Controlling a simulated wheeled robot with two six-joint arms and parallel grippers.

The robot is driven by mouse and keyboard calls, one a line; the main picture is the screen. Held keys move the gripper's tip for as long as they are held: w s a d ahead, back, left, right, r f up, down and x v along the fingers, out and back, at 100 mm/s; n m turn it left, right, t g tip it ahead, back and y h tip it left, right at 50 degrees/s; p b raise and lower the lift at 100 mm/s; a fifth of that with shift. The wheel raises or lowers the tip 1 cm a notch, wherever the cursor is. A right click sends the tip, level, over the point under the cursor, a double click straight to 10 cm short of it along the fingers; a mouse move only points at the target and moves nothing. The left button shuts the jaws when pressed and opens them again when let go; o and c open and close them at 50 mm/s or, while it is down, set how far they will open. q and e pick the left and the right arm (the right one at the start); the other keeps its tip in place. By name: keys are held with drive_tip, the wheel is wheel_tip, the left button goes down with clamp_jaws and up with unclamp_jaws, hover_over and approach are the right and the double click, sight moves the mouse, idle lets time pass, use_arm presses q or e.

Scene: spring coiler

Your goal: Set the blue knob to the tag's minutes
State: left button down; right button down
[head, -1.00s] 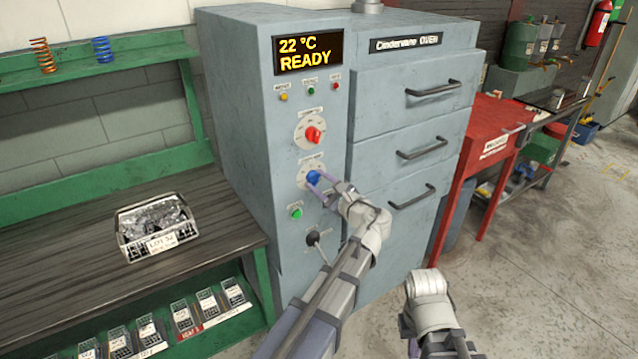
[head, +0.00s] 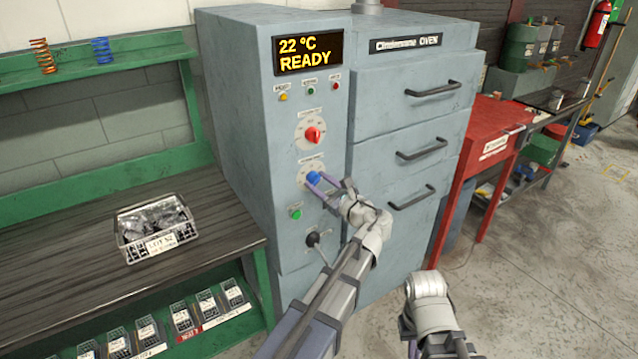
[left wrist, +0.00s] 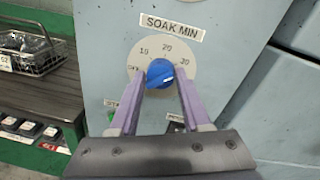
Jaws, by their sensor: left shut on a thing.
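The blue knob (head: 313,178) is on the grey oven's front panel, below a red knob. In the left wrist view the knob (left wrist: 160,73) sits on a round white dial (left wrist: 135,62) marked OFF, 10, 20 and 30, under a SOAK MIN label (left wrist: 172,27). My left gripper (left wrist: 158,80) is shut on the blue knob, a purple finger on each side. It also shows in the head view (head: 318,184). I cannot tell for sure which mark the knob points to. A tag (head: 162,243) on the wire basket (head: 128,222) reads LOT 52; its smaller line is unreadable.
The oven display (head: 308,52) reads 22 °C READY. The red knob (head: 313,135) is above, a green button (head: 295,213) and a black-knobbed lever (head: 313,239) below. Drawer handles (head: 412,197) stick out at right. Part of my right arm shows at the lower right.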

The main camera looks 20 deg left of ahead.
use_arm(q)
drive_tip(key=shift+c, duration=2)
unclamp_jaws()
drive_tip(key=shift+d, duration=0.15)
drive_tip(key=v, duration=0.7)
drive_tip(key=shift+s+d, duration=0.2)
drive_tip(key=shift+d, duration=0.05)
